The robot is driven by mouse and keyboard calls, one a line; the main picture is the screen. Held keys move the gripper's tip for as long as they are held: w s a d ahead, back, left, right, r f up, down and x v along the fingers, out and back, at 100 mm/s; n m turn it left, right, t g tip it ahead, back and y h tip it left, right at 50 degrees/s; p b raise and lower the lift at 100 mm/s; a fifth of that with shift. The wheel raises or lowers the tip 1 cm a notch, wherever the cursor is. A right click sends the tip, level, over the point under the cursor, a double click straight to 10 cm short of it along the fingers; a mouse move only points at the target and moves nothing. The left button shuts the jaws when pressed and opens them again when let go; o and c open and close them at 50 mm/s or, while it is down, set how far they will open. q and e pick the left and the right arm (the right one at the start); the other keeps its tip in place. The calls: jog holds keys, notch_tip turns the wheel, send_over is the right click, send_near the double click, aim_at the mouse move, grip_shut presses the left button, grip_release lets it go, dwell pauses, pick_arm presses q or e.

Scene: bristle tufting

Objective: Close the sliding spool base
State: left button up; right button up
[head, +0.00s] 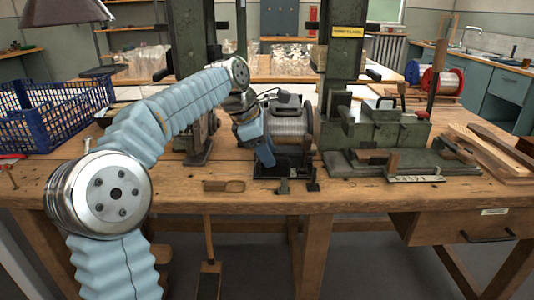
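The spool base (285,169) is a dark, low block near the front edge of the wooden bench, at the middle of the head view. A spool of pale wire (289,125) stands just behind it. My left gripper (268,157) reaches down at the base's left side, close to it or touching; I cannot tell which. Its fingertips are too small and dark to show whether they are open. My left wrist covers part of the spool's left side. My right gripper is not in view.
A green machine (395,130) with tall posts stands right of the spool. A blue crate (50,117) is at the left, and wooden strips (492,148) lie at the right. A small wooden-handled piece (224,186) lies near the front edge. Red and blue spools (440,82) stand behind.

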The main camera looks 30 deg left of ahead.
pick_arm(q)
grip_shut()
dwell(0.5)
